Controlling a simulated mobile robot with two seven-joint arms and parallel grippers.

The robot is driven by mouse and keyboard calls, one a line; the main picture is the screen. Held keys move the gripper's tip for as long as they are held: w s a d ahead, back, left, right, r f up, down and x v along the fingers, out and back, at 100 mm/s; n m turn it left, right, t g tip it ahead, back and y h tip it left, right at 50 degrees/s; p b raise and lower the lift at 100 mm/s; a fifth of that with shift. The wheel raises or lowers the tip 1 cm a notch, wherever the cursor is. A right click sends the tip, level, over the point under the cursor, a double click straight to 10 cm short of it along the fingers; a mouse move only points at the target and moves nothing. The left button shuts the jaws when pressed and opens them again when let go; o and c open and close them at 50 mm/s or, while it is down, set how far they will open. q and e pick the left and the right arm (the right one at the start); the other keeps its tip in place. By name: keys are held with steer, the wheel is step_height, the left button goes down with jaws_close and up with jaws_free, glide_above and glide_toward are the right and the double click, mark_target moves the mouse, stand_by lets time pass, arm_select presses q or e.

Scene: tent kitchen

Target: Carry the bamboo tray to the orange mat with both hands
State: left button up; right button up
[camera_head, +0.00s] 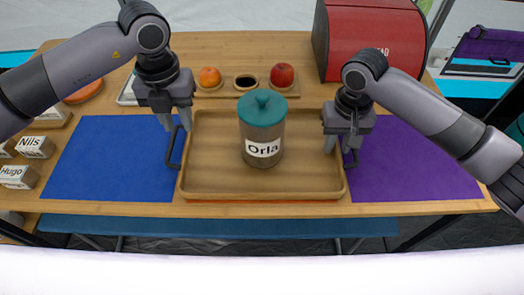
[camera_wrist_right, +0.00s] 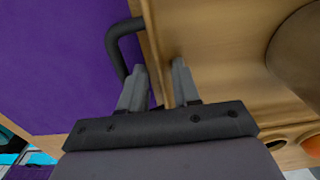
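The bamboo tray (camera_head: 215,180) sits in the middle of the table, over the orange mat, of which only a thin front strip (camera_head: 262,201) shows. A canister with a teal lid, labelled "Orla" (camera_head: 262,135), stands in the tray. My left gripper (camera_head: 178,124) is at the tray's left side, above the dark left handle (camera_head: 172,152), its fingers apart. My right gripper (camera_head: 345,144) is at the right handle (camera_head: 352,160). In the right wrist view its fingers (camera_wrist_right: 158,85) are apart, with the tray's side edge between them and the handle (camera_wrist_right: 116,42) beside them.
A blue mat (camera_head: 105,160) lies left of the tray and a purple mat (camera_head: 415,165) right; both are bare. Behind stand a wooden holder with an orange (camera_head: 210,77) and an apple (camera_head: 282,75), and a red bread box (camera_head: 370,35). Name-labelled blocks (camera_head: 35,146) are at far left.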

steer(key=shift+r, duration=0.1)
arm_select(q)
step_height(320, 180, up, 4)
steer(key=shift+r, duration=0.2)
arm_select(e)
step_height(320, 180, up, 12)
stand_by(0.7)
